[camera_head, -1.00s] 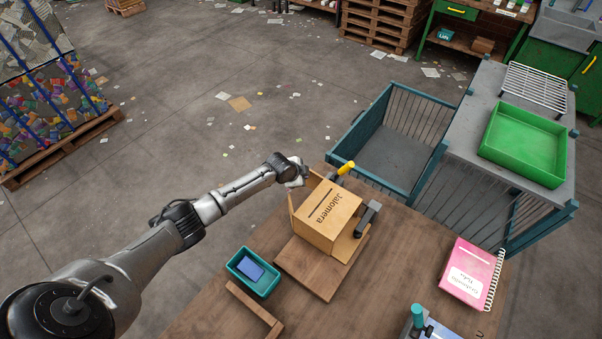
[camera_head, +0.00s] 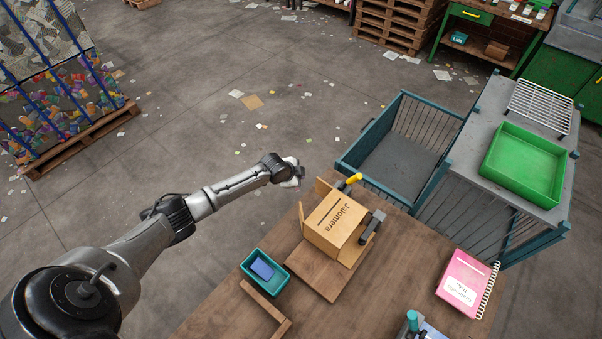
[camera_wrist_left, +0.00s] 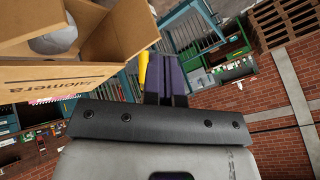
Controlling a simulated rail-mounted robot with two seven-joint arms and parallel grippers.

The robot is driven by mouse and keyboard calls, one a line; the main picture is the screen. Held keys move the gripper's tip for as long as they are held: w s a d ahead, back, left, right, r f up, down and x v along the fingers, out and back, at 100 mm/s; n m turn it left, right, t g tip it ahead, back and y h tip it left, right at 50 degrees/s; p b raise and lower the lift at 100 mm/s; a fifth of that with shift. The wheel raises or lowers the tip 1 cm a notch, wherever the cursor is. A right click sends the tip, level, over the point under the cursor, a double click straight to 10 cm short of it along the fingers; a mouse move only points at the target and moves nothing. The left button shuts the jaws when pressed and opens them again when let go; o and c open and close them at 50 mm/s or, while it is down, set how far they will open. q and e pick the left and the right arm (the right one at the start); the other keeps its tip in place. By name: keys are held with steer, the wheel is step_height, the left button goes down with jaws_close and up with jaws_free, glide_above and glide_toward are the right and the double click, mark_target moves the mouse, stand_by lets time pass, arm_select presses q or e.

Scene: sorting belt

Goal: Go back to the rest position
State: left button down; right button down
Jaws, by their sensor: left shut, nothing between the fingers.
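My left gripper (camera_head: 297,172) is beyond the far left corner of the wooden table (camera_head: 225,310), over the floor and apart from the cardboard box. In the left wrist view its dark fingers (camera_wrist_left: 165,78) are together with nothing between them. The cardboard box (camera_head: 337,218), lettered "Jalomera", stands on a wooden board on the table. In the left wrist view the open box (camera_wrist_left: 105,75) is at upper left, with a rounded grey thing (camera_wrist_left: 55,38) inside. My right gripper is not in view.
A teal tray (camera_head: 246,266) with a blue item is left of the board. A yellow-handled tool (camera_head: 353,179) and a dark block (camera_head: 372,226) are by the box. A pink notebook (camera_head: 464,280) lies at right. A teal cage cart (camera_head: 350,165) and green tray (camera_head: 525,190) stand beyond the table.

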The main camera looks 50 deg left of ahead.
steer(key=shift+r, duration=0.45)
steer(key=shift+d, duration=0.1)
